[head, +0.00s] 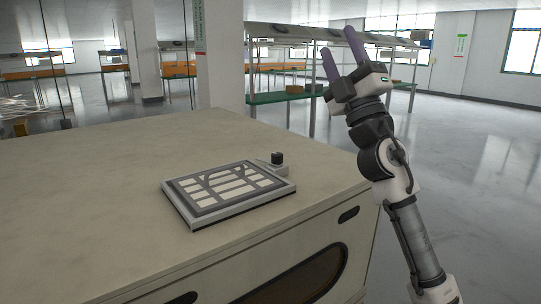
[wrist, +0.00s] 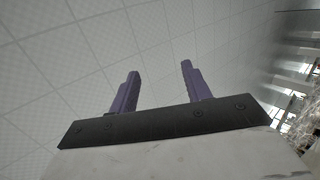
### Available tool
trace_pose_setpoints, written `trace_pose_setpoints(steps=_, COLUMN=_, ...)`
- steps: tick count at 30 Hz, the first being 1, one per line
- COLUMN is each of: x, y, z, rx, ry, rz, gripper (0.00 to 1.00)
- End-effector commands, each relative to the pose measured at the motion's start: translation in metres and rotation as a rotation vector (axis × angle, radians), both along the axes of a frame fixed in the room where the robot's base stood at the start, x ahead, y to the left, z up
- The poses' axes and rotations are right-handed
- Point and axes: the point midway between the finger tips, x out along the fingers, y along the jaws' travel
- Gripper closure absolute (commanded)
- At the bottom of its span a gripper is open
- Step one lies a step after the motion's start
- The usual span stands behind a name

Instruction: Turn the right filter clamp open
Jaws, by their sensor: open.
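A flat filter (head: 222,187) with a grey frame and pale slots lies on top of the beige cabinet (head: 120,165). One clamp (head: 276,160) with a dark knob stands at the frame's back right corner. I cannot make out which way it is turned. No second clamp is clearly visible. My gripper (head: 338,53) is raised above and to the right of the cabinet, well apart from the clamp, its purple fingers pointing up. In the wrist view my gripper (wrist: 160,85) is open and empty, with only the ceiling beyond it.
The cabinet top around the filter is broad and bare. The cabinet's front has dark recessed handles (head: 348,215) and an oval window. A white pillar (head: 218,60) and shelving with green boards (head: 290,97) stand behind. Grey floor is open at right.

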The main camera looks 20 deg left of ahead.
Motion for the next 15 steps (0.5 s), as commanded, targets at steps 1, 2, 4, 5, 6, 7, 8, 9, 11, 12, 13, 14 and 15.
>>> trace_pose_setpoints(steps=1, x=-0.001, y=0.005, z=-0.014, rx=-0.133, ry=-0.087, rz=-0.088, gripper=0.52)
trace_pose_setpoints(steps=2, x=-0.002, y=0.011, z=-0.024, rx=-0.22, ry=-0.146, rz=-0.141, gripper=0.52)
trace_pose_setpoints(steps=4, x=-0.002, y=0.023, z=-0.051, rx=-0.427, ry=-0.283, rz=-0.256, gripper=0.52)
trace_pose_setpoints(steps=5, x=-0.001, y=0.027, z=-0.064, rx=-0.517, ry=-0.341, rz=-0.3, gripper=0.52)
trace_pose_setpoints(steps=6, x=0.002, y=0.032, z=-0.084, rx=-0.638, ry=-0.418, rz=-0.354, gripper=0.52)
trace_pose_setpoints(steps=7, x=0.004, y=0.035, z=-0.1, rx=-0.727, ry=-0.474, rz=-0.389, gripper=0.52)
trace_pose_setpoints(steps=8, x=0.006, y=0.037, z=-0.116, rx=-0.813, ry=-0.529, rz=-0.42, gripper=0.52)
trace_pose_setpoints(steps=9, x=0.01, y=0.038, z=-0.137, rx=-0.921, ry=-0.598, rz=-0.452, gripper=0.52)
trace_pose_setpoints(steps=11, x=0.015, y=0.037, z=-0.167, rx=-1.066, ry=-0.689, rz=-0.483, gripper=0.52)
trace_pose_setpoints(steps=12, x=0.018, y=0.035, z=-0.185, rx=-1.147, ry=-0.74, rz=-0.496, gripper=0.52)
trace_pose_setpoints(steps=13, x=0.02, y=0.033, z=-0.197, rx=-1.199, ry=-0.774, rz=-0.502, gripper=0.52)
trace_pose_setpoints(steps=14, x=0.021, y=0.032, z=-0.207, rx=-1.244, ry=-0.803, rz=-0.504, gripper=0.52)
trace_pose_setpoints(steps=15, x=0.023, y=0.03, z=-0.217, rx=-1.292, ry=-0.836, rz=-0.506, gripper=0.52)
